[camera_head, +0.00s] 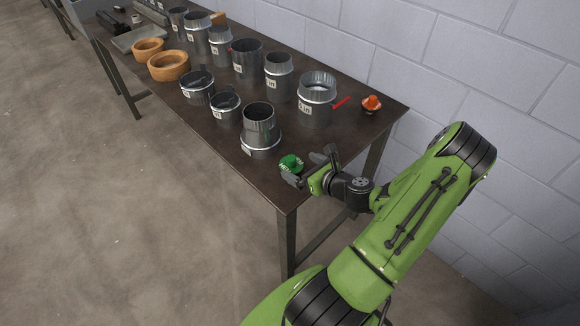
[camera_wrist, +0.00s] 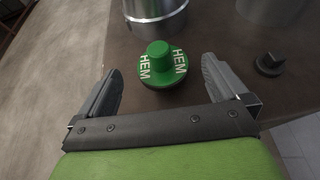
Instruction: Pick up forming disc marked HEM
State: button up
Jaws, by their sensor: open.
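The forming disc marked HEM (camera_wrist: 160,64) is green with a raised round knob and white lettering. It lies on the dark table near its front right corner, and it also shows in the head view (camera_head: 291,163). My gripper (camera_wrist: 160,82) is open, with one finger on each side of the disc and the disc between and slightly beyond the fingertips in the wrist view. No contact between fingers and disc shows. In the head view my gripper (camera_head: 308,166) is just right of the disc.
A metal duct collar (camera_head: 260,128) stands just behind the disc. Several more metal duct pieces and two wooden bowls (camera_head: 168,65) fill the table (camera_head: 185,118) to the left. An orange disc-like object (camera_head: 371,103) and a red-handled tool (camera_head: 342,102) lie at the back right. A small black knob (camera_wrist: 269,64) is right of my gripper.

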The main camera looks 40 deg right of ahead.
aim_at(295, 163)
jog(key=x, duration=0.5)
jog(key=shift+w+d+f, duration=0.1)
jog(key=shift+w, duration=0.3)
jog(key=shift+s, duration=0.1)
jog(key=shift+c, duration=0.2)
jog(key=c, duration=1.3)
